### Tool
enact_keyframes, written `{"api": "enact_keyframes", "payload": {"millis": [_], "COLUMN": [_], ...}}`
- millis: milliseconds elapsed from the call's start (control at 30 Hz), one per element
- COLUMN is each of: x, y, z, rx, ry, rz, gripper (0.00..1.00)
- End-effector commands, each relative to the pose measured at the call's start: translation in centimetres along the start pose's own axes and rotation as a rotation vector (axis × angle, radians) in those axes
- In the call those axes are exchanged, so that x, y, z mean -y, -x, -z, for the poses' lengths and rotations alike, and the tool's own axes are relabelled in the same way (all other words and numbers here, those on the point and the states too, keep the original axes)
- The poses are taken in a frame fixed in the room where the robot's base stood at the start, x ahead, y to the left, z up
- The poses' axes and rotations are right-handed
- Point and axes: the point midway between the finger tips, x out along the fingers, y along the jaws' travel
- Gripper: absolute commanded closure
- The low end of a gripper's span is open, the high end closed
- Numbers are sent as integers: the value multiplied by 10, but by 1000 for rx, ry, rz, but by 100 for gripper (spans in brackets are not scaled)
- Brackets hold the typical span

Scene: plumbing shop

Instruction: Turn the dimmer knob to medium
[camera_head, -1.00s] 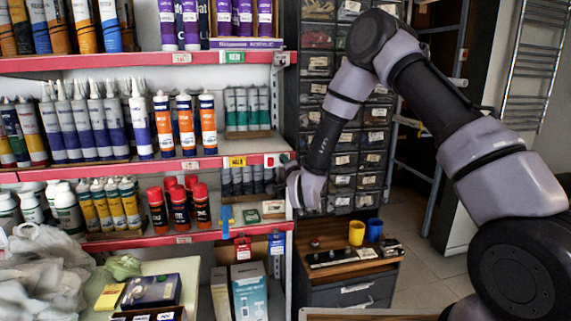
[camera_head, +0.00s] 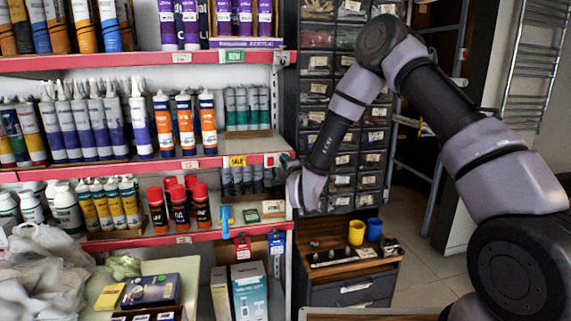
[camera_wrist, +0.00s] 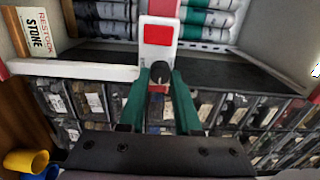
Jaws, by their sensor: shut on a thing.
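The dimmer is a small white plate with a red square (camera_wrist: 158,35), at the right end of a shelf edge. Its dark round knob (camera_wrist: 160,71) shows in the wrist view, between the tips of my green fingers. My gripper (camera_wrist: 160,78) is shut on the knob. In the head view the plate (camera_head: 271,160) is small, and my gripper (camera_head: 286,161) reaches it from the right. The knob's pointer and any setting marks are too small to read.
Shelves of tubes and cans (camera_head: 180,120) stand to the left. A wall of small drawers (camera_head: 343,183) is behind my gripper. A low cabinet (camera_head: 350,272) below holds a yellow cup (camera_head: 356,232) and a blue cup (camera_head: 374,229). Open floor lies to the right.

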Motion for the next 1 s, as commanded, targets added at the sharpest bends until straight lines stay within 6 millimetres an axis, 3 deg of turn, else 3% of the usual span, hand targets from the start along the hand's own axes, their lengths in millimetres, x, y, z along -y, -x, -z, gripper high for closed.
{"api": "enact_keyframes", "payload": {"millis": [67, 100, 533, 1000], "x": [-1, -1, -1, -1], "y": [0, 0, 8, 94], "z": [0, 0, 0, 0], "rx": [-1, -1, 0, 0], "ry": [1, 1, 1, 2], "rz": [-3, -3, -2, -4], "gripper": [100, 57, 56, 56]}}
